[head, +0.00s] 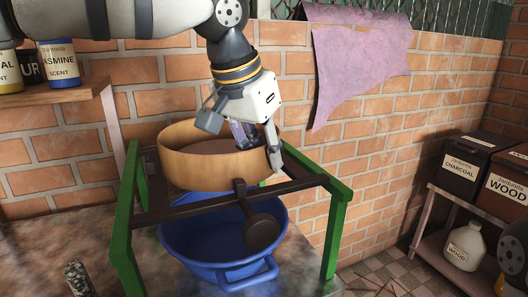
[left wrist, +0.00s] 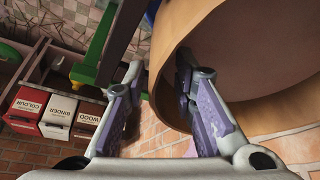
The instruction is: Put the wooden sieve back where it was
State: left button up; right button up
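The wooden sieve (head: 210,170) is a round, light-wood hoop with a brownish mesh. In the head view it sits at the back of a frame with green legs (head: 124,220) and dark rails (head: 300,184), apparently on the rails. My left gripper (head: 258,148) is at the sieve's right side, fingers pointing down, one inside the hoop and one outside. In the left wrist view the gripper (left wrist: 158,75) is open, with the sieve wall (left wrist: 168,75) between its fingers. A gap shows between the outer finger and the wall. My right gripper is out of view.
A blue basin (head: 215,245) stands under the frame. A dark round part (head: 262,232) hangs from the front rail. A brick wall (head: 385,150) is close behind. A shelf (head: 60,94) with scent jars is at left; labelled boxes (head: 468,165) stand at right.

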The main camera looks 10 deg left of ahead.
pick_arm(q)
jog(key=shift+s, duration=0.1)
jog(key=v, duration=1.1)
jog(key=shift+r, duration=0.35)
jog(key=shift+s, duration=0.1)
